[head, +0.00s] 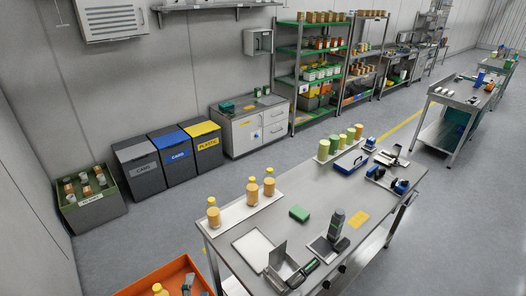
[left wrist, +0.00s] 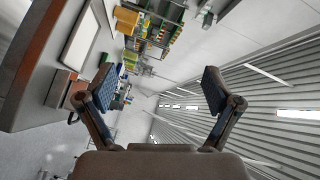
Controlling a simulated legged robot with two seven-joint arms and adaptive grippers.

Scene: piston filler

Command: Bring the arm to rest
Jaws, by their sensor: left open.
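My left gripper (left wrist: 158,90) shows in the left wrist view with its two fingers spread wide apart and nothing between the blue-grey pads. The view is rolled sideways, with a work surface (left wrist: 30,75) at the left and shelves beyond. My right gripper does not show in either view.
A grey worktable (head: 310,199) bears bottles (head: 253,191), a green block (head: 299,213), jars (head: 323,150) and tools. Bins (head: 138,170), a white cabinet (head: 245,133) and green shelving (head: 291,70) stand along the wall. Open floor (head: 165,230) lies between bins and table.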

